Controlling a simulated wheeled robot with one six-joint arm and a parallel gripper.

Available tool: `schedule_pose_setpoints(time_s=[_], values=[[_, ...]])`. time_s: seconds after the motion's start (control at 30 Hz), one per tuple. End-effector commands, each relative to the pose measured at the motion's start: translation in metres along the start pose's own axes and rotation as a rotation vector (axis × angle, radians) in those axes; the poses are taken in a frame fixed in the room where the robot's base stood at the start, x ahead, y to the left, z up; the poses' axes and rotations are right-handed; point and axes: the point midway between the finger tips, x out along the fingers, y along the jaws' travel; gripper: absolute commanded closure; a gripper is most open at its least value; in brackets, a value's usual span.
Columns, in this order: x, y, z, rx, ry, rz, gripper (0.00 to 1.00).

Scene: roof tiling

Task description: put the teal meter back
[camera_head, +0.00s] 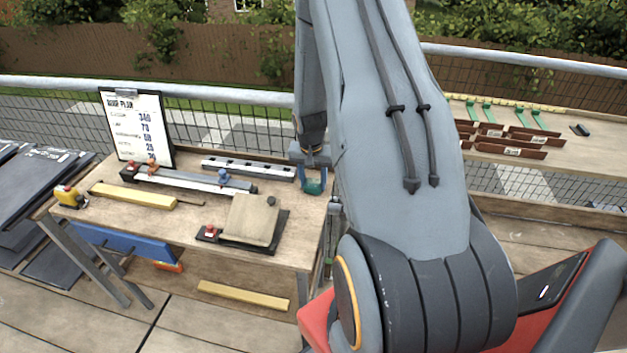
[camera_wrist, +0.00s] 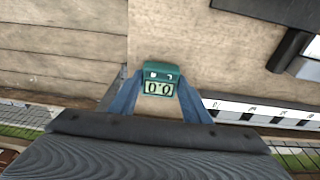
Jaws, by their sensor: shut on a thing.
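The teal meter (camera_wrist: 160,80) is between the fingers of my gripper (camera_wrist: 157,97) in the wrist view. Its display faces the camera and reads like "00". In the head view the teal meter (camera_head: 313,186) shows below my gripper (camera_head: 311,172), at the right end of the wooden workbench (camera_head: 185,235). My gripper is shut on it. The meter is over or on the bench top near its right edge; I cannot tell whether it touches the wood.
On the bench are a clipboard (camera_head: 138,127), a white slotted rail (camera_head: 248,169), a long dark rail with coloured knobs (camera_head: 190,180), a yellow bar (camera_head: 132,196), a yellow bottle (camera_head: 68,196) and a board on a dark base (camera_head: 250,220). A second bench (camera_head: 555,165) holds brown tiles.

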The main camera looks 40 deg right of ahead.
Motion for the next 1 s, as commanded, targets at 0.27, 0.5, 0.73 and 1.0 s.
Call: schedule_pose_setpoints(time_s=[0.27,0.5,0.73,1.0], values=[[0.001,0.0,0.0,0.0,0.001,0.0,0.85],[0.003,0.0,0.0,0.0,0.0,0.0,0.38],[0.003,0.0,0.0,0.0,0.0,0.0,0.38],[-0.013,-0.001,-0.001,0.001,0.002,-0.001,0.38]])
